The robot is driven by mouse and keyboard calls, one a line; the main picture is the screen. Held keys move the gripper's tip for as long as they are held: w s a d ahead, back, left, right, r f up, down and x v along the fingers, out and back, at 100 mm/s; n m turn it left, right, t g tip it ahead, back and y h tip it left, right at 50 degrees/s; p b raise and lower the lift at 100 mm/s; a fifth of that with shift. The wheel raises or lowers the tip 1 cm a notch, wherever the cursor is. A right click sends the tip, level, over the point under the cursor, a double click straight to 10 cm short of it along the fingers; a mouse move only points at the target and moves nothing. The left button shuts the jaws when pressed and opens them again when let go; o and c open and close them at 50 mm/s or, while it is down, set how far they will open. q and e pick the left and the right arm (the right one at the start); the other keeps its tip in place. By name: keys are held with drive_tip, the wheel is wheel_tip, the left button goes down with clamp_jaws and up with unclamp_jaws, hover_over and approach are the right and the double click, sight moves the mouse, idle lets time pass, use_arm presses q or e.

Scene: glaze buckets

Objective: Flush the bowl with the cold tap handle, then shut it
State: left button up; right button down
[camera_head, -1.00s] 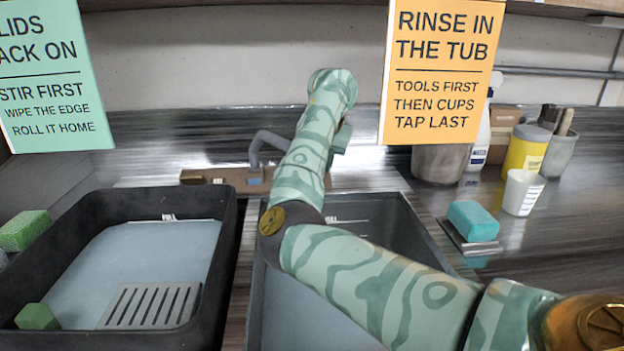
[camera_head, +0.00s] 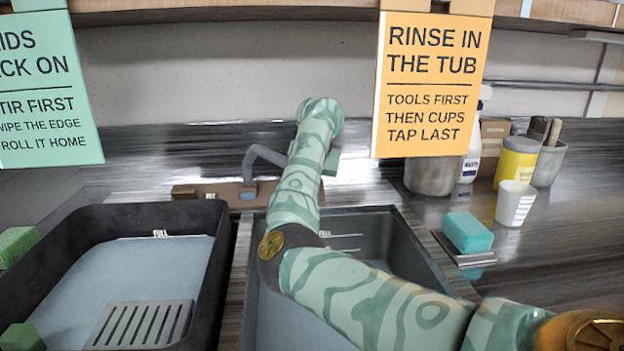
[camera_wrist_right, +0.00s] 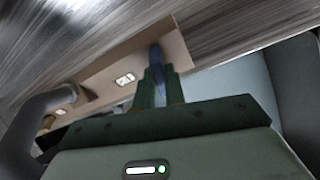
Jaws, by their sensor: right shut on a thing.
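In the right wrist view my right gripper (camera_wrist_right: 160,90) is shut on a narrow blue handle (camera_wrist_right: 157,57), which stands at the brown tap panel (camera_wrist_right: 178,50). The spout also shows at the left of the wrist view (camera_wrist_right: 38,115). No water is clearly visible. A dark grey basin (camera_head: 378,232) is partly behind my right arm; no separate bowl can be made out. My left gripper is out of view.
A black tub (camera_head: 222,262) with a grated tray (camera_head: 140,324) stands at left. A teal sponge (camera_head: 467,232), a white cup (camera_head: 514,203), a yellow jar (camera_head: 516,163) and a bottle (camera_head: 471,160) stand at right. An orange sign (camera_head: 430,85) hangs above.

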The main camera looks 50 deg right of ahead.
drive_tip(key=shift+r+n+p, duration=0.45)
drive_tip(key=shift+n+p, duration=0.7)
drive_tip(key=shift+n, duration=0.05)
drive_tip(key=shift+f+n, duration=0.2)
drive_tip(key=shift+n, duration=0.1)
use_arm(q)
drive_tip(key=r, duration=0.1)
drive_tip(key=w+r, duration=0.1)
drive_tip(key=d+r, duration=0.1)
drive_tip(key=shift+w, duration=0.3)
use_arm(e)
drive_tip(key=shift+w+f, duration=0.1)
drive_tip(key=shift+f, duration=0.15)
drive_tip(key=c, duration=1.5)
unclamp_jaws()
drive_tip(key=shift+g, duration=0.3)
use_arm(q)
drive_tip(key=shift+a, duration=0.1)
use_arm(e)
drive_tip(key=shift+o, duration=0.2)
use_arm(q)
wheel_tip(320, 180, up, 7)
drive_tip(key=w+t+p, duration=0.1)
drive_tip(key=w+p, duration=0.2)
drive_tip(key=p, duration=0.4)
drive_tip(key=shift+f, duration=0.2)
use_arm(e)
drive_tip(key=v, duration=1.6)
drive_tip(key=shift+a, duration=0.35)
